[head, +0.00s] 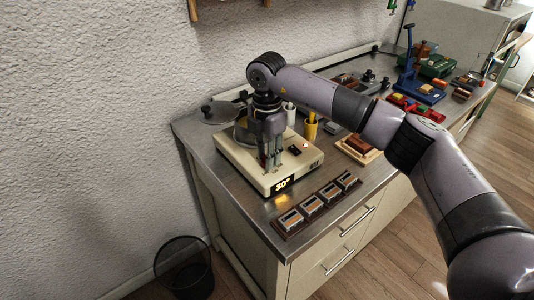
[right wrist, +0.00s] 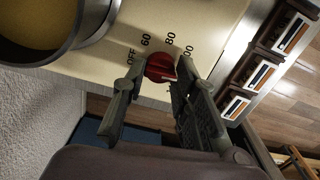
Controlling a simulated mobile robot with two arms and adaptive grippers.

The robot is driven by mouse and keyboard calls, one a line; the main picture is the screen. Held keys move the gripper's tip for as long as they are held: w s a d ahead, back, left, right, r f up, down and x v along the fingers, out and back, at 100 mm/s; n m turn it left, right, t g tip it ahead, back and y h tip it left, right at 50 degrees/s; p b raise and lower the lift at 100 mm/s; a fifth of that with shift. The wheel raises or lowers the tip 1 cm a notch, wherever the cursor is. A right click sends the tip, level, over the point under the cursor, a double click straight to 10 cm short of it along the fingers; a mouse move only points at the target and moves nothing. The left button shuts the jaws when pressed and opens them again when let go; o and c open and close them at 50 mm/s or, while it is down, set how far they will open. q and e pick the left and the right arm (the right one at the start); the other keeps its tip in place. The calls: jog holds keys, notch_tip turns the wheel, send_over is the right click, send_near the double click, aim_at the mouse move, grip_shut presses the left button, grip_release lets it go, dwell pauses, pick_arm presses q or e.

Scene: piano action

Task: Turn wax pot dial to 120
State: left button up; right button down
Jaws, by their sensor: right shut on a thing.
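The cream wax pot base (head: 305,160) stands on the metal counter, its lit display (head: 283,184) reading 30°. The red dial (right wrist: 161,67) shows in the right wrist view, with OFF, 60, 80 and a partly hidden 100 printed around it. A pale mark lies on the dial's right part; the setting it points to is unclear. My right gripper (right wrist: 157,84) is shut on the dial, one finger on each side. In the head view the right gripper (head: 270,163) points down over the base's front and hides the dial. My left gripper is out of view.
The round metal pot (right wrist: 70,25) sits close to the gripper, with a lid (head: 220,112) behind it. A tray of several small blocks (head: 317,205) lies in front of the base.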

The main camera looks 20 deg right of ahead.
jog(key=shift+m, duration=0.6)
jog(key=shift+r, duration=0.1)
jog(key=c, duration=1.3)
grip_release()
notch_tip(320, 180, up, 12)
jog(key=shift+f, duration=0.1)
